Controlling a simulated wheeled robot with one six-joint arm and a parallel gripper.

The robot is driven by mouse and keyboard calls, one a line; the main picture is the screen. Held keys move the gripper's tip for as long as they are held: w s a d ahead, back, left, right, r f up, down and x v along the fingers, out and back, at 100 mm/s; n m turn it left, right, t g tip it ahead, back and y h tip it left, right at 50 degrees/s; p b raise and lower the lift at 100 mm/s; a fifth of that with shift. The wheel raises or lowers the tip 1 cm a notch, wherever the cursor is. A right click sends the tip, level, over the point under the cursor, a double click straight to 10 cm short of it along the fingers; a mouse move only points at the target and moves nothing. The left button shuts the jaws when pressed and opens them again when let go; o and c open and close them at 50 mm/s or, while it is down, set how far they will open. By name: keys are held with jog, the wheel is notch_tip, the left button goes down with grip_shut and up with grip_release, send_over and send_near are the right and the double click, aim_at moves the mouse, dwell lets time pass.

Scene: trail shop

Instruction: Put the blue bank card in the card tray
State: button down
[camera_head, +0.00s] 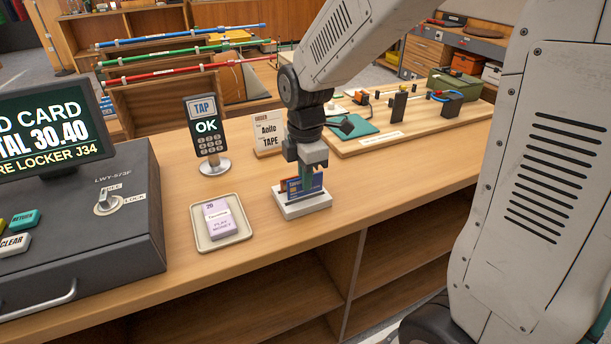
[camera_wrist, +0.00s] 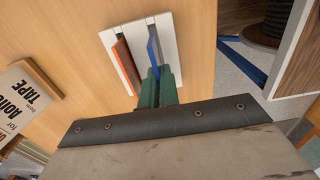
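The blue bank card (camera_head: 314,182) stands upright in a white slotted holder (camera_head: 300,207) on the counter. In the wrist view the blue card (camera_wrist: 153,46) shows edge-on in the right slot of the holder (camera_wrist: 165,24). An orange card (camera_wrist: 123,66) stands in the left slot. My gripper (camera_head: 306,176) points down over the holder. Its green fingers (camera_wrist: 159,80) are close together with the blue card's near end between them. They hide part of the card. A shallow beige tray (camera_head: 243,228) left of the holder holds a lilac play-money pack (camera_head: 217,218).
A payment terminal (camera_head: 206,130) showing "OK" stands behind the tray. A small sign (camera_head: 268,137) stands behind my gripper. The dark cash register (camera_head: 90,215) fills the left. A wooden board (camera_head: 400,130) with small goods lies at right. Bare counter separates tray and holder.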

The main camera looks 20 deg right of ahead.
jog(key=shift+f, duration=0.55)
dwell(0.5)
jog(key=shift+f, duration=0.35)
jog(key=shift+f, duration=0.3)
dwell(0.4)
jog(key=c, duration=1.6)
grip_release()
jog(key=shift+o, duration=0.2)
